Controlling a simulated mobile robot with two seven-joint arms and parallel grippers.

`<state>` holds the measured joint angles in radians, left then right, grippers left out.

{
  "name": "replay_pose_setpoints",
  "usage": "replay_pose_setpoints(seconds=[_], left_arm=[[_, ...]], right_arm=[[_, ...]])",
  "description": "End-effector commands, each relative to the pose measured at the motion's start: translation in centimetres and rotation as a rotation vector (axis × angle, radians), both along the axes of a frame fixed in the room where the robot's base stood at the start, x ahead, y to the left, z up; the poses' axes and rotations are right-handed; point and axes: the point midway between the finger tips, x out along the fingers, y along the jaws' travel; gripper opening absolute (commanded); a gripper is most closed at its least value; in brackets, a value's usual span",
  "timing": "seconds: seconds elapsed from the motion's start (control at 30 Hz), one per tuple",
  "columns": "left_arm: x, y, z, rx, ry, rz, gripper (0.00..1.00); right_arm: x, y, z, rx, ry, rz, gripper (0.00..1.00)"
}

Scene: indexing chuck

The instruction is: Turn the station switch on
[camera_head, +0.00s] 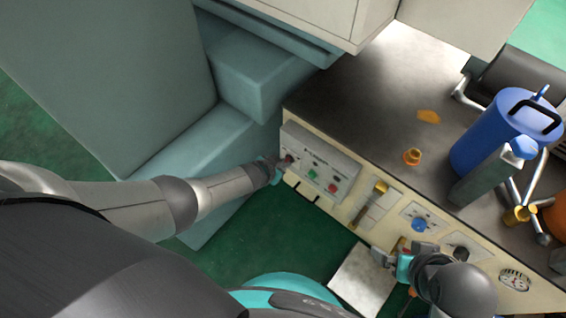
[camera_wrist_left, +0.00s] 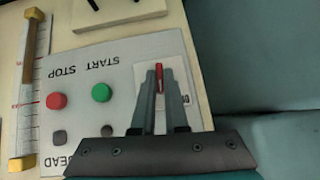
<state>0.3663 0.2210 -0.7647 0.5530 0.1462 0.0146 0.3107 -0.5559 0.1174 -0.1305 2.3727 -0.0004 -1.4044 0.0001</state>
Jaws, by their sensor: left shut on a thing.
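The station switch (camera_wrist_left: 160,77) shows in the left wrist view as a small red lever on a pale plate at the right of the grey control panel (camera_wrist_left: 75,70). My left gripper (camera_wrist_left: 158,88) is shut on the red lever, one dark finger on each side. In the head view my left gripper (camera_head: 281,168) is at the left end of the control panel (camera_head: 318,168) and hides most of the switch. My right gripper (camera_head: 392,258) is low at the front of the bench, near a blue knob; its jaw opening is not clear.
Green (camera_wrist_left: 102,93) and red (camera_wrist_left: 57,100) buttons sit beside the switch. A brass-ended gauge (camera_wrist_left: 27,95) is further left. The dark bench top (camera_head: 350,95) holds a brass fitting (camera_head: 412,157) and a blue cylinder (camera_head: 492,135). A teal block (camera_head: 265,75) stands left of the bench.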

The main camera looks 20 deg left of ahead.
Motion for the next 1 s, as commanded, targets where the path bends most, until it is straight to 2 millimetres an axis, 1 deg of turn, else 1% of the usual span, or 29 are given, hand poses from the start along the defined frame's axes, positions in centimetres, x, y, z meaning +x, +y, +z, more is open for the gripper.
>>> replay_pose_setpoints(seconds=[0.27, 0.3, 0.5, 0.57, 0.93, 0.97, 1.0], left_arm=[[0.08, 0.07, 0.06, 0.000, -0.002, 0.001, 0.00], [0.09, 0.07, 0.06, 0.000, -0.002, 0.001, 0.13], [0.07, 0.03, 0.05, -0.001, -0.002, 0.001, 0.36], [0.07, 0.01, 0.05, -0.001, -0.002, 0.001, 0.41], [-0.12, 0.01, 0.26, -0.002, 0.000, 0.000, 0.41], [-0.19, 0.02, 0.34, -0.002, 0.000, 0.000, 0.41], [-0.29, 0.05, 0.49, -0.002, 0.000, 0.000, 0.41]], right_arm=[[-0.06, 0.00, -0.20, -0.001, 0.005, 0.000, 1.00], [-0.07, 0.00, -0.20, 0.000, 0.005, 0.000, 1.00], [-0.07, 0.01, -0.22, 0.000, 0.006, 0.000, 1.00], [-0.08, 0.02, -0.22, 0.000, 0.006, 0.000, 1.00], [0.01, 0.05, 0.06, 0.001, 0.002, 0.001, 1.00], [0.05, 0.09, -0.08, 0.001, 0.004, 0.001, 1.00], [0.04, 0.15, -0.82, 0.001, 0.017, 0.001, 1.00]])
